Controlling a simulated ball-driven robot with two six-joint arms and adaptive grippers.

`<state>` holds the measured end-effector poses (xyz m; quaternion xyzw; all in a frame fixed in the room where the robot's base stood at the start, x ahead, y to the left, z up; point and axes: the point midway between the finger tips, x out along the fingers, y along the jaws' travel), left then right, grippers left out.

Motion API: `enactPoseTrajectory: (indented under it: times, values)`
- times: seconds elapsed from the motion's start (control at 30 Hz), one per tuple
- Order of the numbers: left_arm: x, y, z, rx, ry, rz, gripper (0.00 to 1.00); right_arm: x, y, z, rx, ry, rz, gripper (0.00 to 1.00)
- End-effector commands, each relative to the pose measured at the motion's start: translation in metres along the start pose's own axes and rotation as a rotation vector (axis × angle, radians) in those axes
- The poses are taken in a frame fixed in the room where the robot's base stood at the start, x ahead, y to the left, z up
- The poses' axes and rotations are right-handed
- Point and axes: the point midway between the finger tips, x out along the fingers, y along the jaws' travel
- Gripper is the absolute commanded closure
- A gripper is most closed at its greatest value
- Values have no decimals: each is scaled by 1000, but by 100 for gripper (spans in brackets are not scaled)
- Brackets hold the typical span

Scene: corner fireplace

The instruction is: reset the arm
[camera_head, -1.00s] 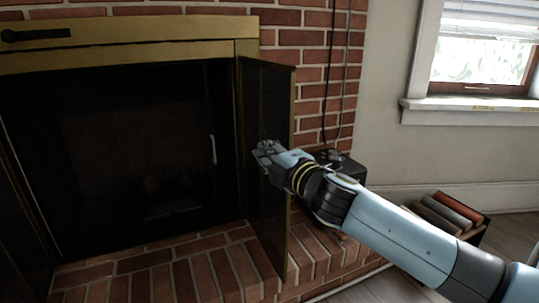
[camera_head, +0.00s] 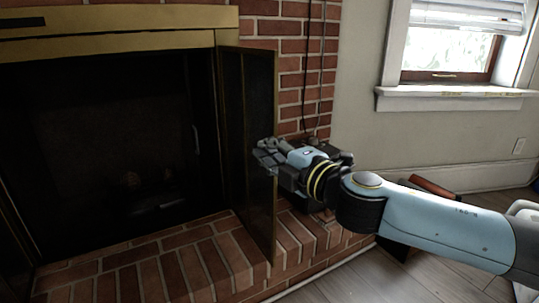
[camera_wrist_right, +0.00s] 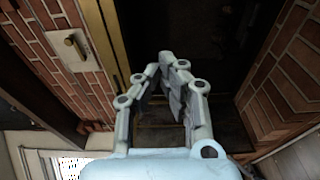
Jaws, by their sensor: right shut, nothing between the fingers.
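My right arm comes in from the right in the head view. Its gripper (camera_head: 267,155) is shut and empty, close to the outer edge of the open fireplace door (camera_head: 262,105). I cannot tell whether it touches the door. In the right wrist view the two fingers (camera_wrist_right: 162,66) converge with nothing between them, over a dark background flanked by brick. My left gripper is not in view.
The dark fireplace opening (camera_head: 100,130) has a brass frame (camera_head: 120,45) and a brick hearth (camera_head: 160,265). A brick wall (camera_head: 290,60) stands behind the door. A window (camera_head: 450,45) is at the upper right. A reddish item (camera_head: 434,185) shows behind my arm.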

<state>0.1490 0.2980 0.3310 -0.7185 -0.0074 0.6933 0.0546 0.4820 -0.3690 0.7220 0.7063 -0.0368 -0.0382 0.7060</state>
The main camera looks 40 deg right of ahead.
Motion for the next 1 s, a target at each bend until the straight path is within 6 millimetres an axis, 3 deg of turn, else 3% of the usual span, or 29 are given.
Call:
enactPoseTrajectory:
  times: [0.33, 0.47, 0.57, 0.67, 0.8, 0.9, 1.0]
  values:
    - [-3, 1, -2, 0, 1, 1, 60, -7, 0, 1, 1, 0, 0, 100]
    - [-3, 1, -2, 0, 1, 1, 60, -20, -28, 3, 54, -38, -55, 100]
    - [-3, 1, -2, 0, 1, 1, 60, -39, -81, 14, 185, -135, -171, 100]
    - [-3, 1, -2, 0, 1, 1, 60, -74, -152, 29, 366, -296, -333, 100]
    - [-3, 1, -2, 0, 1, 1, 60, -141, -248, 32, 603, -536, -571, 100]
    - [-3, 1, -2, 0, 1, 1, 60, -189, -298, 23, 735, -681, -720, 100]
    - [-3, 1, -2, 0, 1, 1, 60, -233, -334, 9, 837, -801, -849, 100]
